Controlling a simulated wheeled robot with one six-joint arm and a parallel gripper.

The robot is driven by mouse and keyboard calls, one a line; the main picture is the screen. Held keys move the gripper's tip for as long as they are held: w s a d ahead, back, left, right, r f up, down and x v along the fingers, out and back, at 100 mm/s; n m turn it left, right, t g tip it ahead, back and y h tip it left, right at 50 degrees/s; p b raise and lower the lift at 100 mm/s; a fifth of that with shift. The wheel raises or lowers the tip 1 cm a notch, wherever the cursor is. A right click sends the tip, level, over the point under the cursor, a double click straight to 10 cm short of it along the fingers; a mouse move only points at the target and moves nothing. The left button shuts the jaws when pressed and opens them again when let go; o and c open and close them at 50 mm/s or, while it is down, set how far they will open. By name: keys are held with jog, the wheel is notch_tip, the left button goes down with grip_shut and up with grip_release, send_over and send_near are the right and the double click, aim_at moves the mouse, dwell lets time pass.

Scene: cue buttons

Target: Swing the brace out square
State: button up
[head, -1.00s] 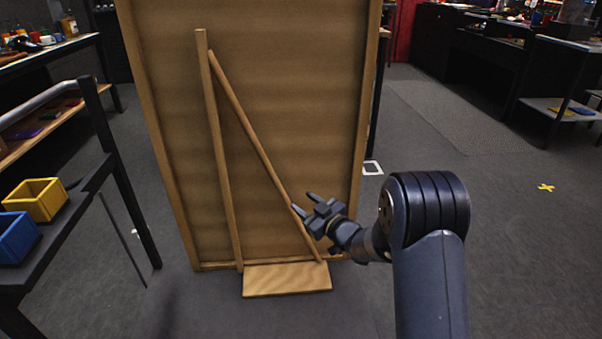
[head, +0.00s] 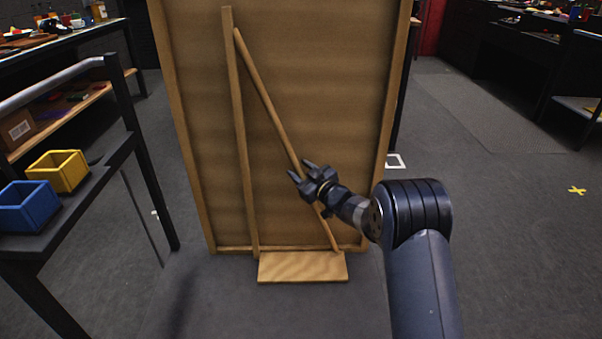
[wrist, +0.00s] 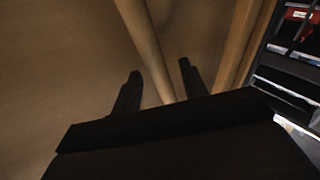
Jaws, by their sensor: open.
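The brace (head: 268,98) is a slim wooden bar on the back of a tall wooden panel (head: 320,90). It slants from the top of an upright wooden strip (head: 239,150) down to the right, with its lower end near a wooden foot board (head: 302,268). My gripper (head: 297,171) is open at the lower half of the brace. In the wrist view the brace (wrist: 148,48) runs down between the two open fingers (wrist: 158,85). I cannot tell whether either finger touches it. Part of the brace is hidden behind my gripper in the head view.
A dark bench on the left holds a yellow bin (head: 58,171) and a blue bin (head: 27,206). A dark workbench stands at the back right.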

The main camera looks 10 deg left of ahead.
jog(key=shift+c, duration=0.3)
grip_shut()
dwell(0.4)
